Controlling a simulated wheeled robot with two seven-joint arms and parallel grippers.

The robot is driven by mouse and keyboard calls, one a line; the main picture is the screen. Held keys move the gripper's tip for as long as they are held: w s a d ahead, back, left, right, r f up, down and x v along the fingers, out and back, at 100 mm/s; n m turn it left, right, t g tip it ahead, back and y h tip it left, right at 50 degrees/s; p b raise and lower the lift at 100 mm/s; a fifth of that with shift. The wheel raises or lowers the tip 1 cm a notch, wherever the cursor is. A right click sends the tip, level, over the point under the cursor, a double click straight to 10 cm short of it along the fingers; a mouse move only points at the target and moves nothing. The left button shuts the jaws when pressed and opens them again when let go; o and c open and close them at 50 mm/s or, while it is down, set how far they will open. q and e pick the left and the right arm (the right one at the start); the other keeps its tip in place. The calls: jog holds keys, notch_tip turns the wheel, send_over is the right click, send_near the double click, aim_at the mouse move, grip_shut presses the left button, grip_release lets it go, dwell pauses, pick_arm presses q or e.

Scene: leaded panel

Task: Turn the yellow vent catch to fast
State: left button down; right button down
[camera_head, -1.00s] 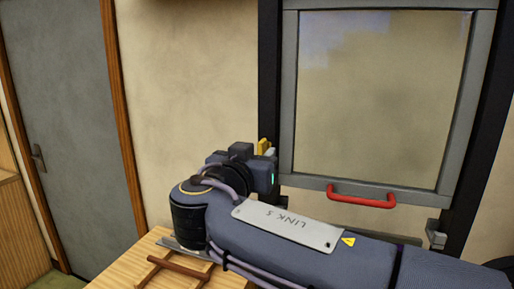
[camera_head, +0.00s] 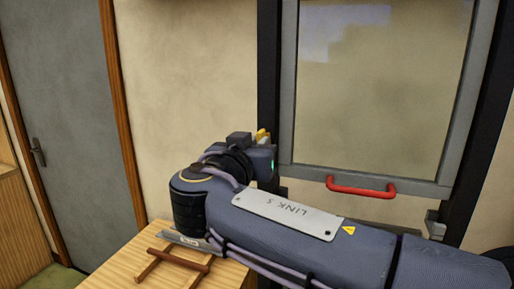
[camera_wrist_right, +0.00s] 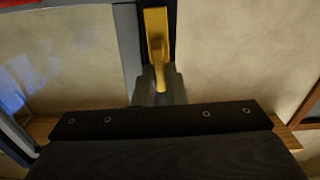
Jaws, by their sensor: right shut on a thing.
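The yellow vent catch (camera_head: 261,134) is on the dark left post of the window frame, mostly hidden behind my right gripper (camera_head: 268,149) in the head view. In the right wrist view the catch (camera_wrist_right: 156,34) is a yellow lever running upward from the fingertips, in front of the dark post. My right gripper (camera_wrist_right: 158,90) is shut on the lower end of this lever. The catch's pivot and any fast mark cannot be made out. My left gripper is not in view.
The grey-framed window sash (camera_head: 330,172) has a red handle (camera_head: 361,187) on its bottom rail, right of my gripper. A wooden table (camera_head: 125,268) with a small wooden rack (camera_head: 176,262) lies below my arm. A grey door (camera_head: 75,110) stands at the left.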

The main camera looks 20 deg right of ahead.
jog(key=shift+w+a+f+n+b, duration=0.15)
jog(key=shift+n+b, duration=0.35)
jog(key=shift+n, duration=3.8)
jog(key=shift+s+a+f+n+b, duration=0.1)
jog(key=shift+n+b, duration=0.4)
jog(key=shift+n, duration=3.8)
jog(key=c, duration=1.5)
grip_release()
